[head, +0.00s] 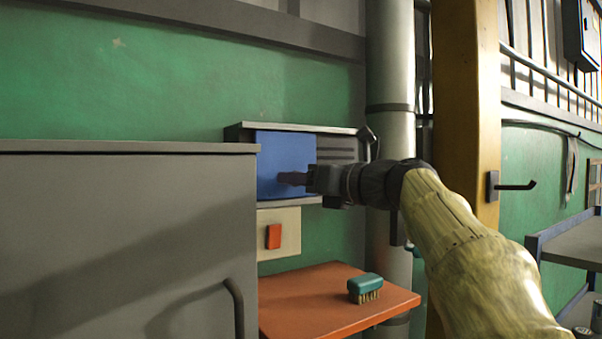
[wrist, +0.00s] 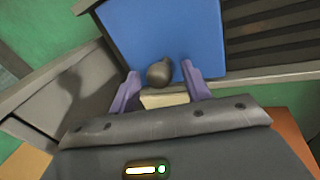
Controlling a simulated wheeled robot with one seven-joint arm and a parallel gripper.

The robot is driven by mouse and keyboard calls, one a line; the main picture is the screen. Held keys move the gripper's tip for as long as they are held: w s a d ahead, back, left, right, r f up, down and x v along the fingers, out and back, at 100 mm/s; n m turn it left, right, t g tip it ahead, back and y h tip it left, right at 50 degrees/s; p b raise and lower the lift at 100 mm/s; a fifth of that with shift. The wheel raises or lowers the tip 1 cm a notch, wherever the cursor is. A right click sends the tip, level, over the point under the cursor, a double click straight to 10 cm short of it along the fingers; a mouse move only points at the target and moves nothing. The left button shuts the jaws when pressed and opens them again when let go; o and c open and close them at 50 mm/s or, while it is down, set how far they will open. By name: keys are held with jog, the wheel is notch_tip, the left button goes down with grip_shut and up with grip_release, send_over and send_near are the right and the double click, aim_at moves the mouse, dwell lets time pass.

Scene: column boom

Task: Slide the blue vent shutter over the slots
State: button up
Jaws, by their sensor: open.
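The blue vent shutter (head: 282,160) is a flat panel in a grey wall frame (head: 335,130) in the head view. Dark slots (head: 337,148) show to its right; its left part is partly behind the grey cabinet's edge. In the wrist view the blue shutter (wrist: 165,35) has a round dark knob (wrist: 160,72), with the slots (wrist: 270,45) to its right. My gripper (wrist: 160,88) is open, its two purple fingers on either side of the knob. I cannot tell whether they touch it. In the head view my gripper (head: 292,178) is in front of the shutter.
A grey cabinet (head: 130,240) stands close at the left. Below the vent are a red switch (head: 274,236) on a cream plate and an orange shelf (head: 330,300) with a teal brush (head: 365,287). A pipe (head: 388,70) and a yellow post (head: 465,90) stand to the right.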

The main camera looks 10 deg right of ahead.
jog(key=shift+a, duration=0.1)
grip_shut()
jog(key=shift+w, duration=0.1)
jog(key=shift+r, duration=0.1)
